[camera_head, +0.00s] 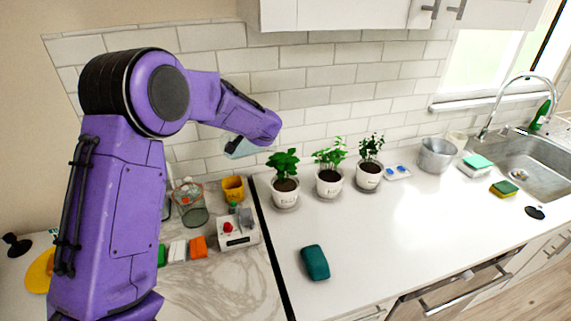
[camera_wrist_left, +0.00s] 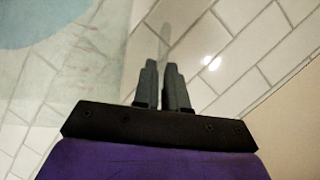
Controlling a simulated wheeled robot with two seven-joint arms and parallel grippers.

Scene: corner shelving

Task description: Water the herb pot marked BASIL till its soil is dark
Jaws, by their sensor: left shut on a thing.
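Three white herb pots stand in a row on the white counter in the head view: a left pot (camera_head: 285,198), a middle pot (camera_head: 328,187) and a right pot (camera_head: 368,182). Each holds a green plant and brown soil and has a label too small to read, so I cannot tell which says BASIL. My left gripper (camera_wrist_left: 163,88) is shut on a pale blue, see-through vessel (camera_head: 239,149), held above and left of the left pot, near the tiled wall. Its wall fills the upper left of the wrist view (camera_wrist_left: 50,25). Its contents are unclear. My right gripper is out of view.
A yellow cup (camera_head: 233,190), a glass jar (camera_head: 191,213) and a white box with a red knob (camera_head: 238,236) stand left of the pots. A teal case (camera_head: 315,262) lies in front. A metal bucket (camera_head: 436,155) and the sink (camera_head: 530,160) are right.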

